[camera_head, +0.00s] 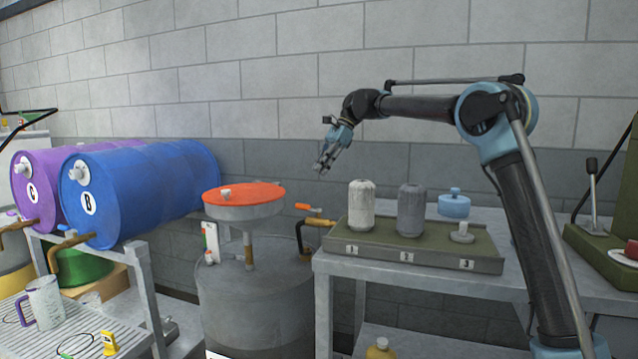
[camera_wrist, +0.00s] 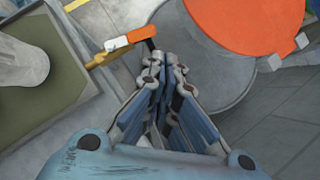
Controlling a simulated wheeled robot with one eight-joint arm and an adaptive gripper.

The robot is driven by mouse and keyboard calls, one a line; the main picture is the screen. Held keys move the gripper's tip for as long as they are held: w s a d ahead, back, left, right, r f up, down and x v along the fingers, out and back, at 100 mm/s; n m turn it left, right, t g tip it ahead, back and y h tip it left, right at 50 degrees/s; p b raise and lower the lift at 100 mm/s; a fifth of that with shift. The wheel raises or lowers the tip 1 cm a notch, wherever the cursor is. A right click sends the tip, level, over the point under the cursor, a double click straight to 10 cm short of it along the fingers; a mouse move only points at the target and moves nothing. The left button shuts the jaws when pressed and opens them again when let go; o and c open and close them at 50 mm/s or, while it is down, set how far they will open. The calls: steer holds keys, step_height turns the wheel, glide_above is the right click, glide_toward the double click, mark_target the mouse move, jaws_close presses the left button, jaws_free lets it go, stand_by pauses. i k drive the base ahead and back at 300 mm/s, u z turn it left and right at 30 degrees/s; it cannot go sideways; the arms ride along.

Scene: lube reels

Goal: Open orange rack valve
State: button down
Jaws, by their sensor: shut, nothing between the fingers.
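An orange-and-white lever handle (camera_head: 308,208) sits beside the grey drum with the orange top, above a dark curved pipe (camera_head: 303,238). In the wrist view the handle (camera_wrist: 130,40) lies just ahead and left of the fingertips, joined to a yellowish pipe. An orange-tipped lever also shows close to it in the head view, but its exact shape is too small to tell. My gripper (camera_head: 325,163) is shut and empty, held in the air above and right of the handle. In the wrist view the closed fingers (camera_wrist: 163,62) appear apart from the handle.
The orange round top (camera_head: 245,195) stands over the grey drum (camera_head: 255,310). Blue (camera_head: 150,190) and purple (camera_head: 35,180) barrels lie on a rack left. Open air lies around my gripper.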

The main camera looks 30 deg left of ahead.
mark_target(308, 208)
steer(key=k, duration=1)
